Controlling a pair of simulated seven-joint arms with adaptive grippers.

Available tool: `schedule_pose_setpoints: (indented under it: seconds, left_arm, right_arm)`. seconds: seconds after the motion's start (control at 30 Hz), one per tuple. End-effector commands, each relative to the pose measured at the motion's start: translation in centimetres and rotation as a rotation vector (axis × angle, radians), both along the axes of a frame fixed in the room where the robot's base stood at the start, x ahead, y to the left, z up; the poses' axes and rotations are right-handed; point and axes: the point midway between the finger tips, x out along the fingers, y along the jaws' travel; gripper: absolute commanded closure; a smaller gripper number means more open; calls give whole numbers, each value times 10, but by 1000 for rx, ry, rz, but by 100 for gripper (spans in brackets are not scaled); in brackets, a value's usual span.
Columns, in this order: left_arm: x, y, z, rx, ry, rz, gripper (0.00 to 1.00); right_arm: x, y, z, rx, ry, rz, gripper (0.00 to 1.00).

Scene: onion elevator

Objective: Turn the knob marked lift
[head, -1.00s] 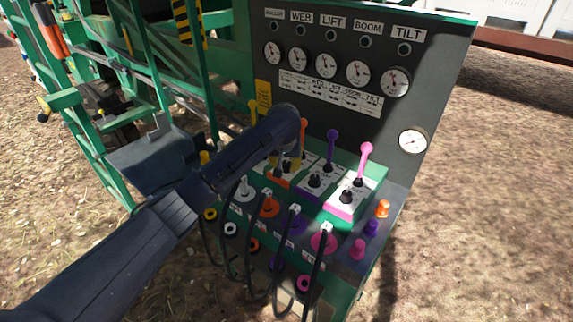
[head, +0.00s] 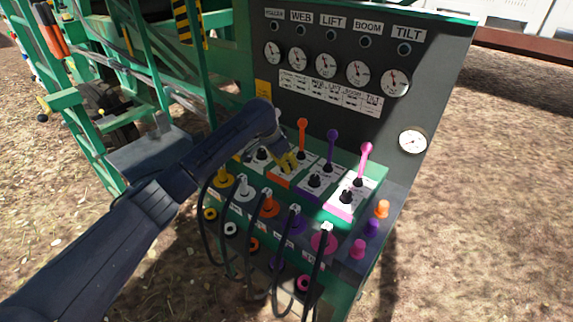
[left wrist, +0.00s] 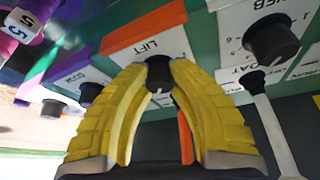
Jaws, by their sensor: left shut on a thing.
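The lift knob (left wrist: 158,72) is a small black knob on the white plate marked LIFT (left wrist: 150,46), which has an orange edge. In the left wrist view the two yellow fingers of my left gripper (left wrist: 158,68) are closed around the knob, one tip on each side. In the head view my left gripper (head: 287,163) is down at the orange-edged lift block (head: 279,181) and largely hides the knob. The orange lever (head: 303,130) stands upright just behind it. My right gripper is in neither view.
The web knob (left wrist: 272,40) and a white lever (left wrist: 262,90) are close on one side. The purple-edged boom block (head: 318,184) with its purple lever (head: 332,140) is on the other. Black cables (head: 248,255) hang in front; gauges (head: 326,66) line the upright panel.

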Motion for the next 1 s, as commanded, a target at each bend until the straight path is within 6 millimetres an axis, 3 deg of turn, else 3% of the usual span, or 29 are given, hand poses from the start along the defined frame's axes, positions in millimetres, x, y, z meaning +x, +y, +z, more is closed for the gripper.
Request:
schedule_pose_setpoints:
  seconds: [0.5, 1.0]
  left_arm:
    - [1, -1, 1, -2, -1, -355, 100]
    - [0, -2, 1, -1, -2, -448, 100]
  right_arm:
    - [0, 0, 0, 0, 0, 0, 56]
    - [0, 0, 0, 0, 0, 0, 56]
